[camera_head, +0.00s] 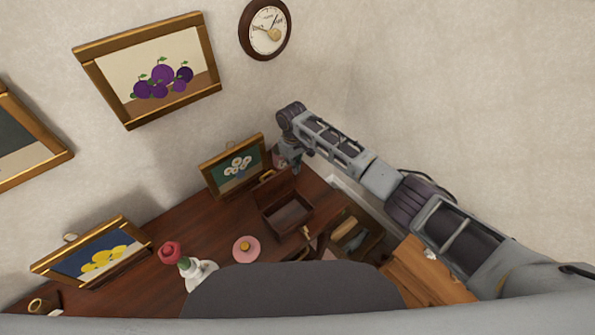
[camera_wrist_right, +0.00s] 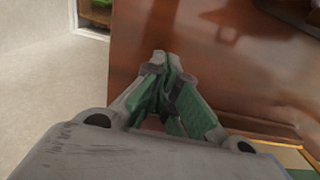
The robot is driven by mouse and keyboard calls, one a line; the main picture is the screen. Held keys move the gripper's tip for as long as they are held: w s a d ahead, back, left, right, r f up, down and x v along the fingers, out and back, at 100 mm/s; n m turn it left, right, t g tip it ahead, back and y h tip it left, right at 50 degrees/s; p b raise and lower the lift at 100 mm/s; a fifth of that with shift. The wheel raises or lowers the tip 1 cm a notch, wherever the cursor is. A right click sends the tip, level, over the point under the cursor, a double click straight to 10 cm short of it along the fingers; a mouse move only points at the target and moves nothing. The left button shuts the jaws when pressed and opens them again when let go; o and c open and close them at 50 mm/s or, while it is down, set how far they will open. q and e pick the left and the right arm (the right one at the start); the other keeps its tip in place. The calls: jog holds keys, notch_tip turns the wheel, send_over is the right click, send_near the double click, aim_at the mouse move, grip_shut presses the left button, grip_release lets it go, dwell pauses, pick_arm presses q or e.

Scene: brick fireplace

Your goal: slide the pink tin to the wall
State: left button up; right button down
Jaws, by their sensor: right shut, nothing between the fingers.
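The pink tin (camera_head: 246,249), round with a small yellow knob on top, stands on the dark wooden tabletop (camera_head: 150,290) in the head view. It is in front of the open brown box and away from the wall (camera_head: 350,60). My right gripper (camera_head: 287,160) is at the far corner of the tabletop, beside the white-flower picture and well apart from the tin. In the right wrist view its green-padded fingers (camera_wrist_right: 163,75) are shut and empty, over brown wood. The tin cannot be made out there. My left gripper is not in view.
An open box (camera_head: 287,217) stands between tin and gripper. Framed pictures with white flowers (camera_head: 237,166) and yellow fruit (camera_head: 95,254) stand along the back. A red-topped item (camera_head: 169,252) and a white figure (camera_head: 198,274) are left of the tin. An open drawer (camera_head: 352,235) juts out right.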

jog(key=shift+w+a, duration=0.35)
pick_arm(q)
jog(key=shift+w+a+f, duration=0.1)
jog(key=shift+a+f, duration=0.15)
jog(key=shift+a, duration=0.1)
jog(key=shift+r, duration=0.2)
pick_arm(e)
jog(key=shift+d, duration=0.1)
